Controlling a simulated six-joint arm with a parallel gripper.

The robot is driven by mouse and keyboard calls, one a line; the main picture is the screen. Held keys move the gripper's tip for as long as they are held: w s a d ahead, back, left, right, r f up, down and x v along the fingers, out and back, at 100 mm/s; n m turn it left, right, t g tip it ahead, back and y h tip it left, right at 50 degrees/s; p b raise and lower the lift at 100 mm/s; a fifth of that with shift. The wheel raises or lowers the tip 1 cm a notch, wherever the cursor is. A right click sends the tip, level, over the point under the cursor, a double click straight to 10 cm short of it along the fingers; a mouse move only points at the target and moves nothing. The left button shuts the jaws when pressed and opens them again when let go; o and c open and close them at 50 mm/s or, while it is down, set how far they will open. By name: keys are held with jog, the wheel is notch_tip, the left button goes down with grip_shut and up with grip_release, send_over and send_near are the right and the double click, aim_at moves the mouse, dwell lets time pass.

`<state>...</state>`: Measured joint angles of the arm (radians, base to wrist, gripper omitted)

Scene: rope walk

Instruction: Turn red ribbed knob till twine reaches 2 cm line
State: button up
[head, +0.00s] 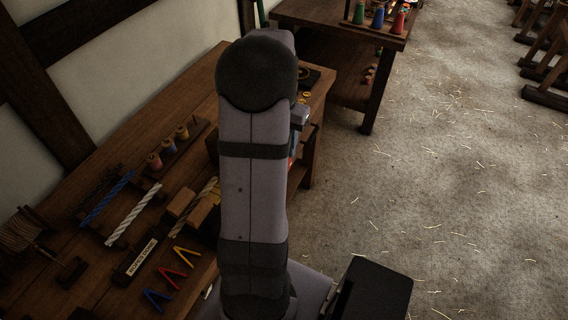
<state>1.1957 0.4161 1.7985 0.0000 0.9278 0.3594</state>
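My own grey arm stands upright across the middle of the head view and hides much of the workbench (132,150) behind it. I cannot make out the red ribbed knob, the twine or the 2 cm line. A small red patch (292,161) shows at the arm's right edge, too small and too covered to identify. My gripper's fingers are hidden behind the arm, so I cannot see what they are near or whether they hold anything.
A blue rope (108,198), a white rope (133,215), a spool rack (176,150), wooden blocks (180,204) and coloured V-shaped pieces (172,279) lie on the bench at left. Another table (340,28) with coloured cones stands behind. The straw-strewn floor (440,170) is open at right.

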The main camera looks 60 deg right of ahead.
jog(key=shift+s+d+f, duration=0.1)
jog(key=shift+s+d, duration=0.1)
jog(key=shift+s, duration=0.05)
jog(key=shift+f+p, duration=1.1)
jog(key=shift+f, duration=2.55)
grip_shut()
